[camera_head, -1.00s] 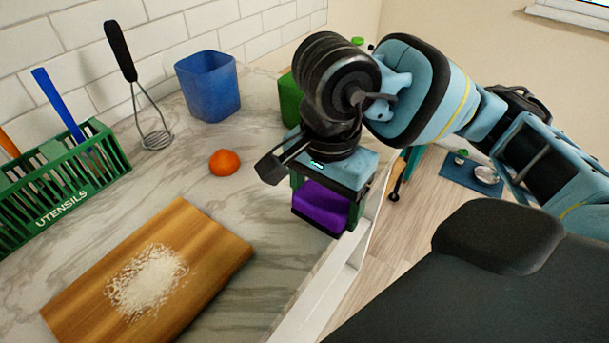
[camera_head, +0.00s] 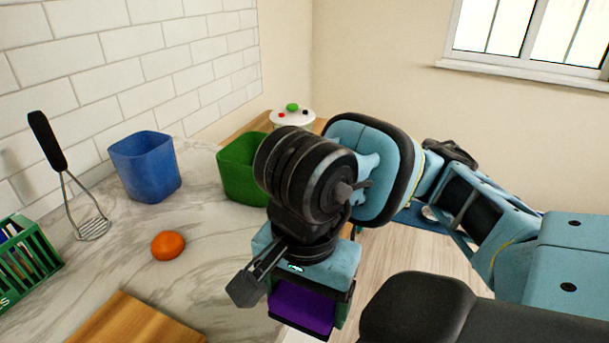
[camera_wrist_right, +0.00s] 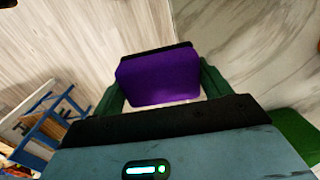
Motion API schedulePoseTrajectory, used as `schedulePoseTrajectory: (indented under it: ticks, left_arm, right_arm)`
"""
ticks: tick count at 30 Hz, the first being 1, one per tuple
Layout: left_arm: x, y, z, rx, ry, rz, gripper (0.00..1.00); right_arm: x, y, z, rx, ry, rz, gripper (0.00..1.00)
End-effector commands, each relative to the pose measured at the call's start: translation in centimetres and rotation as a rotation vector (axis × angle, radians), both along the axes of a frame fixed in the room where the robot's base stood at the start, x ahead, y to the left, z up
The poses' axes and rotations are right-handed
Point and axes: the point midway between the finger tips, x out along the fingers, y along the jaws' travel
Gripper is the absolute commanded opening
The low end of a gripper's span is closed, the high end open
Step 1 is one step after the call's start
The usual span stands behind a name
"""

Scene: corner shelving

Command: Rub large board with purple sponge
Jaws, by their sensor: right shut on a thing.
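My right gripper (camera_head: 308,300) is shut on the purple sponge (camera_head: 300,308), held near the counter's front edge at the bottom middle of the head view. In the right wrist view the purple sponge (camera_wrist_right: 158,77) sits between the two green fingers, with a dark layer along its far edge. The large wooden board (camera_head: 135,322) lies on the counter, left of the gripper and apart from it. Only its far corner shows at the bottom of the head view; the rest is out of frame. My left gripper is not in view.
An orange (camera_head: 168,245) lies on the marble counter (camera_head: 205,270) beyond the board. A blue container (camera_head: 146,168), green container (camera_head: 240,168), masher (camera_head: 75,190) and green utensil rack (camera_head: 25,262) stand along the back. A white pot (camera_head: 291,117) is farther off.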

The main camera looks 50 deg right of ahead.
Motion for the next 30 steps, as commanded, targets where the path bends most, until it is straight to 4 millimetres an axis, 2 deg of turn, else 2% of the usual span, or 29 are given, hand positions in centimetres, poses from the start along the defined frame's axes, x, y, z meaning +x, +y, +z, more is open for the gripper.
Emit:
schedulePoseTrajectory:
  ticks: [8, 30]
  left_arm:
    - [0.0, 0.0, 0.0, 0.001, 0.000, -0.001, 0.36]
    - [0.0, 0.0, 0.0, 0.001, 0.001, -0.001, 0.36]
  right_arm:
    - [0.7, 0.1, 0.0, 0.003, 0.001, 0.089, 0.58]
    - [6.7, 0.9, -0.6, 0.005, -0.002, 1.006, 0.58]
